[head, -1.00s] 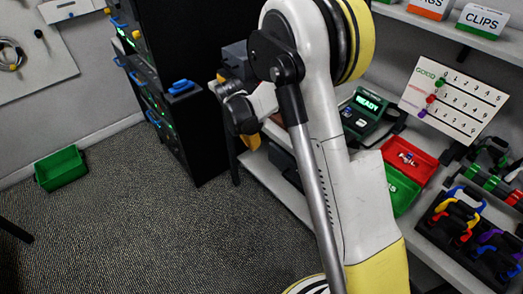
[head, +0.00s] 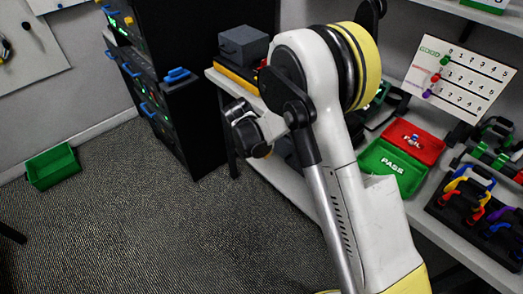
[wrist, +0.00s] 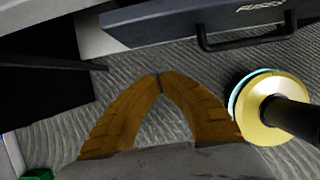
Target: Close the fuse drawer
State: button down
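The fuse drawer (wrist: 190,22) shows in the wrist view as a dark front along the top, with a partly cut-off label that seems to read FUSES and a black bar handle (wrist: 250,40). How far it stands open I cannot tell. My gripper (wrist: 158,80) has its two orange-brown fingers meeting at the tips, with nothing between them. The tips appear just short of the drawer front in the picture, with no clear contact. In the head view the fingers and the drawer are hidden or not identifiable; my arm covers the middle.
A black rack (head: 190,75) with blue handles stands left of my arm. A green bin (head: 53,168) sits on the carpet at left. The shelf at right holds a green PASS tray (head: 393,167), a red FAIL tray (head: 415,142) and coloured cables. Carpet between bin and arm is clear.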

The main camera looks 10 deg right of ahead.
aim_at(278, 154)
jog(key=shift+w+d+f+b, duration=0.3)
jog(key=shift+w+d+b, duration=0.15)
jog(key=shift+w+d, duration=0.4)
jog(key=shift+w+d+f+b, duration=0.3)
jog(key=shift+w+d+b, duration=0.15)
jog(key=shift+d, duration=0.6)
jog(key=shift+w+d, duration=0.9)
jog(key=shift+d, duration=0.25)
jog(key=shift+a, duration=0.1)
jog(key=shift+s+a, duration=0.1)
